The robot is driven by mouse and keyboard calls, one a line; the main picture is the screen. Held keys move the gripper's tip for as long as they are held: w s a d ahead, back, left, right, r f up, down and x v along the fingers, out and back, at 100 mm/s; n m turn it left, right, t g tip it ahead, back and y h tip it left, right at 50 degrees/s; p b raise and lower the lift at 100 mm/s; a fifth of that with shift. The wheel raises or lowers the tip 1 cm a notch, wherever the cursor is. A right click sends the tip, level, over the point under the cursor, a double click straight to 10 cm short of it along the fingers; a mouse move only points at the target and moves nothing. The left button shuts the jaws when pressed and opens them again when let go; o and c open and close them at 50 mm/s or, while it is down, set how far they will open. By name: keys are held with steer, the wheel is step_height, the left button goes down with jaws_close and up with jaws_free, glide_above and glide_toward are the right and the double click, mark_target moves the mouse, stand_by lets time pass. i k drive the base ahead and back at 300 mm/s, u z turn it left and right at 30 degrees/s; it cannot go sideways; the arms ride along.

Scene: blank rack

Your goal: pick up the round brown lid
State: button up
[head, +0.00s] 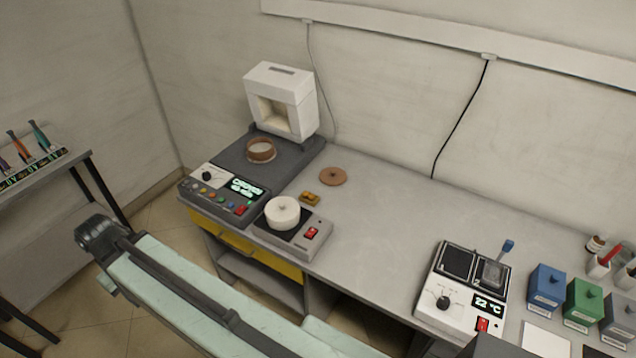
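The round brown lid (333,176) lies flat on the grey worktop, toward the wall, with a small knob at its middle. It is right of the dark machine and nothing covers it. My pale green arm crosses the lower left of the head view, well apart from the lid. My gripper is not visible in this view.
A round brown-rimmed dish (261,150) sits on the dark machine (228,158) below a white hood (281,98). The worktop (385,220) right of the lid is clear.

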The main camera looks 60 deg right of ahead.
mark_target(332, 176)
steer(key=k, duration=1.6)
steer(key=u, duration=0.6)
steer(key=i, duration=1.55)
steer(key=z, duration=2.75)
steer(key=i, duration=0.55)
steer(key=u, duration=0.05)
